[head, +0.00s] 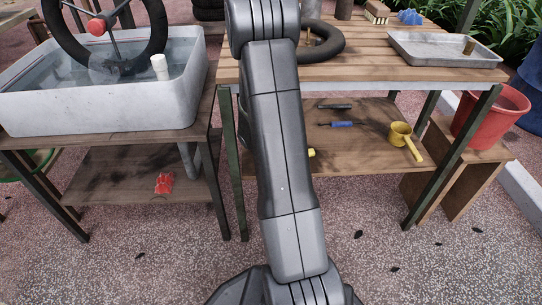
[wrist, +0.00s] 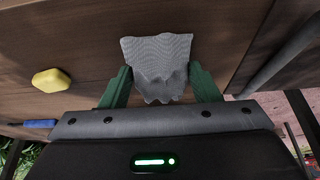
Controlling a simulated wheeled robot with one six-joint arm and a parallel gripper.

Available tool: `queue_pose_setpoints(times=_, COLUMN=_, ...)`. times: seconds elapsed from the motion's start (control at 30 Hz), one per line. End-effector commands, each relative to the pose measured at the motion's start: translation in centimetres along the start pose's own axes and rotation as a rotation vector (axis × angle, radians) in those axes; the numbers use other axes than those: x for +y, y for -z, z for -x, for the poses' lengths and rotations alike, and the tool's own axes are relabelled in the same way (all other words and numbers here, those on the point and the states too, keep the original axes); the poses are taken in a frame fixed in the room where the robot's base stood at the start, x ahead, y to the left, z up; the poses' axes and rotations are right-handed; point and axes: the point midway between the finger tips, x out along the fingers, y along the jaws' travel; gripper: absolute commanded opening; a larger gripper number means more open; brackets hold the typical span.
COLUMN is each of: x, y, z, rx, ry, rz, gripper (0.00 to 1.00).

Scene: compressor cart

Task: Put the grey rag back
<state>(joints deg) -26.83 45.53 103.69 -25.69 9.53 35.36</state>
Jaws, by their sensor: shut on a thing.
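The grey rag (wrist: 158,62) shows in the wrist view as a crumpled, light grey waffle-textured cloth. My gripper (wrist: 157,88) is shut on it, with a green finger on each side of the cloth. A brown wooden surface (wrist: 60,35) lies behind the rag in the wrist view. I cannot tell whether the rag touches it. In the head view my arm hides the gripper and the rag.
A yellow block (wrist: 51,80) lies left of the gripper in the wrist view. The bench's lower shelf (head: 360,155) holds a yellow scoop (head: 401,137) and a blue-handled tool (head: 342,125). A water tub (head: 100,105) stands left, a red bucket (head: 492,115) right.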

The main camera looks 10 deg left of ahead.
Motion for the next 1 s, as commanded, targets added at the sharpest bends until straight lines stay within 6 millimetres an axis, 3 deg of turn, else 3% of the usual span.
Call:
queue_pose_setpoints(times=0.37, x=-0.1, y=-0.2, z=-0.5, rx=0.001, ry=0.001, rz=0.000, gripper=0.38)
queue_pose_setpoints(times=0.4, x=0.0, y=-0.2, z=-0.5, rx=0.001, ry=0.001, rz=0.000, gripper=0.58)
queue_pose_setpoints(times=0.5, x=0.0, y=-0.1, z=-0.3, rx=0.001, ry=0.001, rz=0.000, gripper=0.77)
queue_pose_setpoints(times=0.87, x=0.0, y=0.0, z=0.0, rx=0.001, ry=0.001, rz=0.000, gripper=0.78)
queue_pose_setpoints(times=1.0, x=-0.1, y=0.3, z=2.2, rx=0.004, ry=0.001, rz=0.000, gripper=0.78)
